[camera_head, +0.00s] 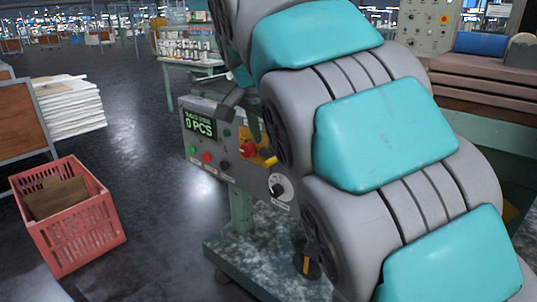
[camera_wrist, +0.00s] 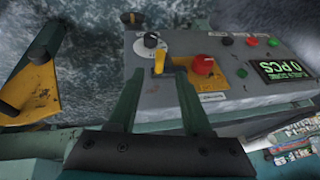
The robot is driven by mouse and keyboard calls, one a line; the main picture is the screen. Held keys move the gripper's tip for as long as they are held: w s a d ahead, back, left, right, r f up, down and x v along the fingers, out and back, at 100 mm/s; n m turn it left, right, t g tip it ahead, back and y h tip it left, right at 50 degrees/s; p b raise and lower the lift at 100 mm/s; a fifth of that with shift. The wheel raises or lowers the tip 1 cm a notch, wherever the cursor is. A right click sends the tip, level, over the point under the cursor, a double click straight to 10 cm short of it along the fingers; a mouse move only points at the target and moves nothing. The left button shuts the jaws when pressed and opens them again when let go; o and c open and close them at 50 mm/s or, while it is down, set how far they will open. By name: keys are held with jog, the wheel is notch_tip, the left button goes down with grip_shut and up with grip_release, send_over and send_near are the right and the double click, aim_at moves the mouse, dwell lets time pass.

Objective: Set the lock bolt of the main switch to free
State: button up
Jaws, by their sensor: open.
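A grey control box (camera_head: 222,172) carries the main switch (camera_head: 248,147), a red rotary knob with yellow behind it. Right of the knob a yellow bolt handle (camera_head: 267,161) sticks out. In the wrist view, which shows the panel upside down, the red knob (camera_wrist: 203,64) is right of the upright yellow bolt handle (camera_wrist: 160,60). My gripper (camera_wrist: 158,78) is open, its two green-grey fingers spread wide. The bolt handle appears between and just beyond the fingertips; I see no contact. In the head view my arm partly hides the box top and my gripper.
A black knob on a white dial (camera_head: 278,188) sits beside the bolt. Small buttons and a green display (camera_head: 200,123) reading 0 PCS are on the same panel. A red crate (camera_head: 75,225) stands on the floor at left, with open floor between.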

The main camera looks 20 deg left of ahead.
aim_at(269, 160)
jog(key=shift+x, duration=2.85)
grip_shut()
